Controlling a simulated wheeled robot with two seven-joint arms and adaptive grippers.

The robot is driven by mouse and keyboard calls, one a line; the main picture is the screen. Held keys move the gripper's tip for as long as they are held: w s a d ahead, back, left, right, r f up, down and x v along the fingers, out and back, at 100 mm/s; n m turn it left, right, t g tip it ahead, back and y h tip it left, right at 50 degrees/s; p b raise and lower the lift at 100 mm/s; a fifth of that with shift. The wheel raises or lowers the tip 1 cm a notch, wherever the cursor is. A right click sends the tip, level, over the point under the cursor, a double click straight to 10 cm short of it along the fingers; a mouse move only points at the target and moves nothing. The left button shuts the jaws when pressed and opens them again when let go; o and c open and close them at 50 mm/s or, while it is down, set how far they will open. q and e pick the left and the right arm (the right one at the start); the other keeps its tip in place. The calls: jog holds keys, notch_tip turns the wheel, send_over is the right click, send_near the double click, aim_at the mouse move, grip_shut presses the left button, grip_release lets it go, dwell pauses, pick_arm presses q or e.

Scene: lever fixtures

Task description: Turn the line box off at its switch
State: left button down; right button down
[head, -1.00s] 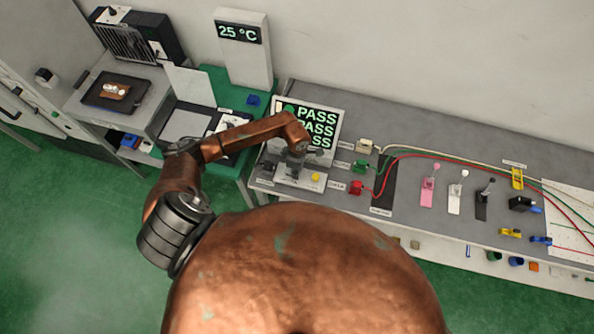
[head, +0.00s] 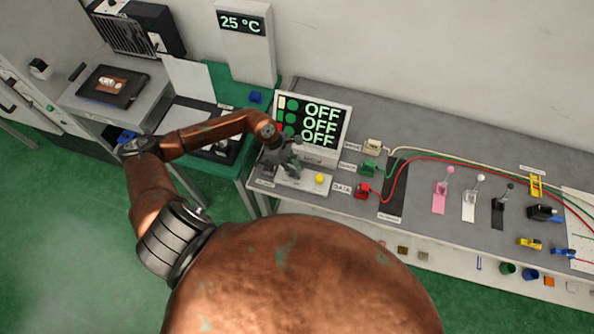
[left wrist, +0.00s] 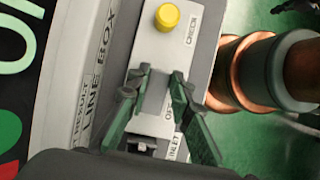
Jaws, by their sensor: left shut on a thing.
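The line box (head: 322,189) is a pale grey unit on the bench, with a yellow button (head: 319,180) on its top. Its display (head: 314,122) shows OFF on three lines. My left gripper (head: 287,165) is over the left part of the box. Its dark green fingers (left wrist: 160,84) sit on both sides of the switch spot, shut on the switch, which they mostly hide. My right gripper is out of view.
Green (head: 369,168) and red (head: 362,191) plugs with cables sit just right of the box. Pink, white and black lever fixtures (head: 470,205) stand farther right. A 25 °C tower (head: 247,50) stands behind on the left.

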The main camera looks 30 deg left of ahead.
pick_arm(q)
jog(key=c, duration=1.7)
grip_release()
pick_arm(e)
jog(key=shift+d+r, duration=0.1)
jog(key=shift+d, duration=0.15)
pick_arm(q)
jog(key=v, duration=1.2)
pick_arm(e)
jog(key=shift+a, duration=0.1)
